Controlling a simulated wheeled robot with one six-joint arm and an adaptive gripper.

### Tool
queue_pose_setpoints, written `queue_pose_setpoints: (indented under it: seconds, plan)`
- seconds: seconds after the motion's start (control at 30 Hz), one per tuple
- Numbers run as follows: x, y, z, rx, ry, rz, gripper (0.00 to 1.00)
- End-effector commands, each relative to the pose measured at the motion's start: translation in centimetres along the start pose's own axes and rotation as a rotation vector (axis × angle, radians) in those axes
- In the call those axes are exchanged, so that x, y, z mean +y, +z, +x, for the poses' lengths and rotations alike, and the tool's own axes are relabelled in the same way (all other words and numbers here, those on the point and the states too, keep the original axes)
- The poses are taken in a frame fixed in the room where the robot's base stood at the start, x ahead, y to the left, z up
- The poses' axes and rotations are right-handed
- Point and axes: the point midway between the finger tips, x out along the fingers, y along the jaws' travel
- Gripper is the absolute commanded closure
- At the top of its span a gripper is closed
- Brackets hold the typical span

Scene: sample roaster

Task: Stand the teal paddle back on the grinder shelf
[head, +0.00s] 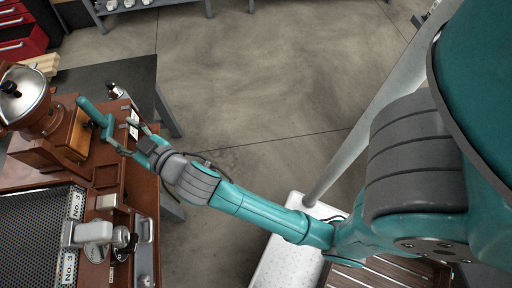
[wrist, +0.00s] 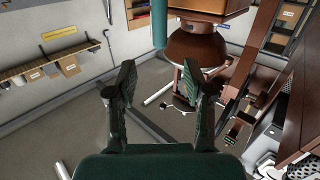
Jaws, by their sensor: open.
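The teal paddle (head: 95,113) is at the brown grinder on the left of the head view, slanting beside its wooden box; I cannot tell exactly what its lower end rests on. Its teal end also hangs into the top middle of the wrist view (wrist: 160,24). My gripper (head: 121,134) is open, just right of the paddle, with nothing between its fingers. In the wrist view my gripper (wrist: 157,74) shows both fingers spread, with the paddle beyond their tips. The grinder (head: 30,100) has a chrome dome; the shelf surface under the paddle is partly hidden by the paddle and my fingers.
A perforated dark tray (head: 35,235) and a roaster lever with a pale handle (head: 92,232) lie below the grinder. A dark table (head: 115,75) is behind it. A red drawer cabinet (head: 22,38) stands top left. The middle floor (head: 260,90) is clear.

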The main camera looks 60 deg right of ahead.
Motion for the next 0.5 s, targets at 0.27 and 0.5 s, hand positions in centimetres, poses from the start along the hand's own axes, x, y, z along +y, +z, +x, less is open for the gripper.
queue_pose_setpoints:
  seconds: [0.27,0.5]
  plan:
    - [1.2,7.4,-8.6,-0.076,-0.081,-0.037,0.48]
    - [2.3,11.1,-16.6,-0.127,-0.128,-0.040,0.48]
